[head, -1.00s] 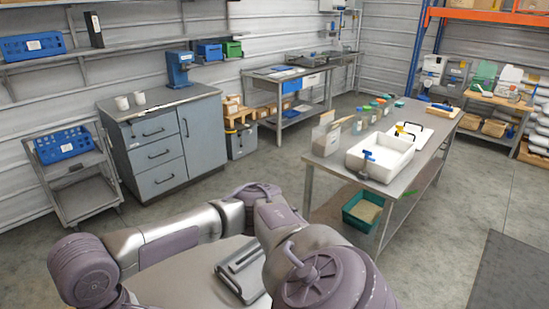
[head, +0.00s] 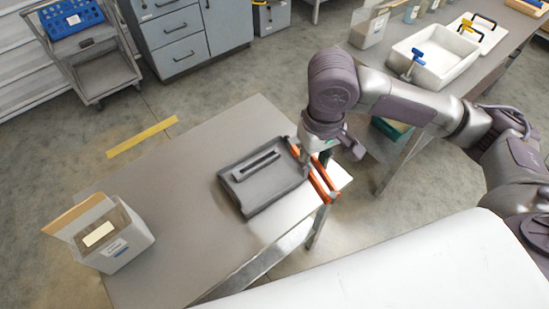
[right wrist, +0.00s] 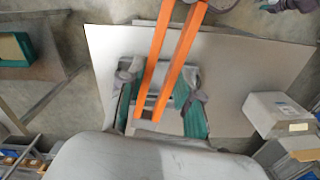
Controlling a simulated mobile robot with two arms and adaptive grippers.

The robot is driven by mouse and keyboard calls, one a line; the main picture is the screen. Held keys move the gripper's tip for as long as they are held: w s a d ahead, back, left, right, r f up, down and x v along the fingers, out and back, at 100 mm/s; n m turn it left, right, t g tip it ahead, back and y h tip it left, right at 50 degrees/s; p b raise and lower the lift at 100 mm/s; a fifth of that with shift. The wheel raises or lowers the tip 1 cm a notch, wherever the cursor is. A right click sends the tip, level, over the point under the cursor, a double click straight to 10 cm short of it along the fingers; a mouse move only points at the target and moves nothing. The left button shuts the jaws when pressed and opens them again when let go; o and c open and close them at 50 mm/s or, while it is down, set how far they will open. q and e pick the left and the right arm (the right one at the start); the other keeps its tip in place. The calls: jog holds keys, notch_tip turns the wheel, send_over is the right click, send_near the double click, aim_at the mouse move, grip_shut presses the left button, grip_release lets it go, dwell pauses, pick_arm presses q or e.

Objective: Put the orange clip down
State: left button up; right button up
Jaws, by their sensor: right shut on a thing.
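The orange clip (head: 320,178) has two long, narrow bars and is held in my right gripper (head: 322,158). In the head view it is at the right edge of the near table (head: 190,185), just right of a grey slotted tray (head: 240,189). I cannot tell whether it touches the table or tray. In the right wrist view the clip (right wrist: 171,62) runs up from between the teal-padded fingers of the right gripper (right wrist: 160,108), which are shut on it. My left gripper is not in view.
A white box with an open lid (head: 128,252) stands at the table's left end. The tabletop between the box and the grey tray is bare. A steel bench with a white tub (head: 437,68) stands behind my right arm.

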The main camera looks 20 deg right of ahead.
jog(key=shift+w+d+f+n+b, duration=0.2)
jog(key=shift+w+f+n, duration=0.1)
jog(key=shift+f+n, duration=0.2)
jog(key=shift+w+d+f+n+b, duration=0.2)
jog(key=shift+w+f+n, duration=0.1)
jog(key=shift+f+n, duration=0.15)
jog(key=f+n+b, duration=0.1)
jog(key=n, duration=0.1)
jog(key=n+b, duration=0.5)
jog(key=n, duration=1.1)
send_over(271, 183)
notch_tip(271, 183, down, 16)
jog(key=shift+s+d+f, duration=0.1)
jog(key=shift+s, duration=0.05)
jog(key=shift+w+f, duration=0.1)
jog(key=shift+w, duration=0.1)
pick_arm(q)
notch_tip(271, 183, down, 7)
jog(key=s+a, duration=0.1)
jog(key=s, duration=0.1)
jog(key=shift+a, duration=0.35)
pick_arm(e)
jog(key=shift+f, duration=2.05)
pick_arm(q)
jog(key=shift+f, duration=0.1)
pick_arm(e)
jog(key=shift+f, duration=0.2)
